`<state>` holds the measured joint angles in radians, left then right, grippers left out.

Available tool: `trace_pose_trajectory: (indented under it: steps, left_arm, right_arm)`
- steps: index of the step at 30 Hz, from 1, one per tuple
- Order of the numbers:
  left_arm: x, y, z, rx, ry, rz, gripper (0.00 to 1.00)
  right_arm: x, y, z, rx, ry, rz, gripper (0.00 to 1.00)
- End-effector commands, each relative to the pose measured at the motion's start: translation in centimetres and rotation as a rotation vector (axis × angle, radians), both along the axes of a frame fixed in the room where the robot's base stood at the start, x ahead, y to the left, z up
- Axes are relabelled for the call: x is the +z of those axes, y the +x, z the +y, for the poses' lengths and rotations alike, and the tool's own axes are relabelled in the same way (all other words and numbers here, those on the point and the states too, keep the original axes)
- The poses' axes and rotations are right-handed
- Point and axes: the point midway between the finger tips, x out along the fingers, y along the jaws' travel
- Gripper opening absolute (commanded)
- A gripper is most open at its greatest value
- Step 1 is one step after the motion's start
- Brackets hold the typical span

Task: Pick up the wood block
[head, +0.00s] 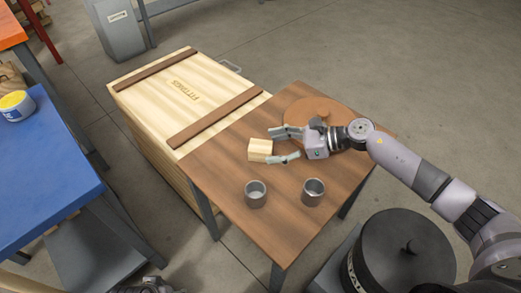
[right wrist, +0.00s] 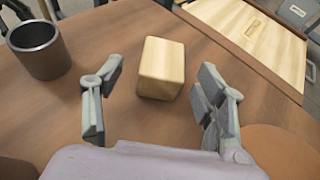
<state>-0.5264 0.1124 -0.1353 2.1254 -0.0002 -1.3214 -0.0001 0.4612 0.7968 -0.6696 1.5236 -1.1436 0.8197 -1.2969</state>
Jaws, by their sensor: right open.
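The wood block (head: 260,149) is a pale, light-grained cube on the brown table (head: 231,179), near its left edge. My right gripper (head: 277,146) is open at table height, to the right of the block, with its fingers pointing at it. In the right wrist view the block (right wrist: 161,68) stands ahead of and between the two open fingers (right wrist: 155,100), apart from both.
Two grey metal cups (head: 255,193) (head: 312,191) stand at the table's front. A wooden crate (head: 184,90) adjoins the table's left side. A blue table (head: 40,170) is at the far left.

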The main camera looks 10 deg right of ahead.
Motion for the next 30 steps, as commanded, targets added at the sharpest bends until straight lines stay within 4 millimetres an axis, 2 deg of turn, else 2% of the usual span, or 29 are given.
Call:
trace_pose_trajectory:
  steps: [9, 19, 30]
  left_arm:
    - [0.5, 0.2, -0.1, 0.001, -0.001, -0.007, 0.64]
    - [0.8, 0.2, -0.1, 0.001, -0.002, -0.011, 0.64]
    - [0.6, -0.1, 0.0, 0.002, -0.002, -0.003, 0.64]
  right_arm:
    - [-1.8, 1.8, 3.6, 0.001, 0.001, 0.001, 0.65]
    - [-2.1, 2.0, 4.2, 0.000, 0.000, 0.001, 0.65]
    - [-2.1, 2.0, 4.1, 0.000, 0.000, 0.000, 0.40]
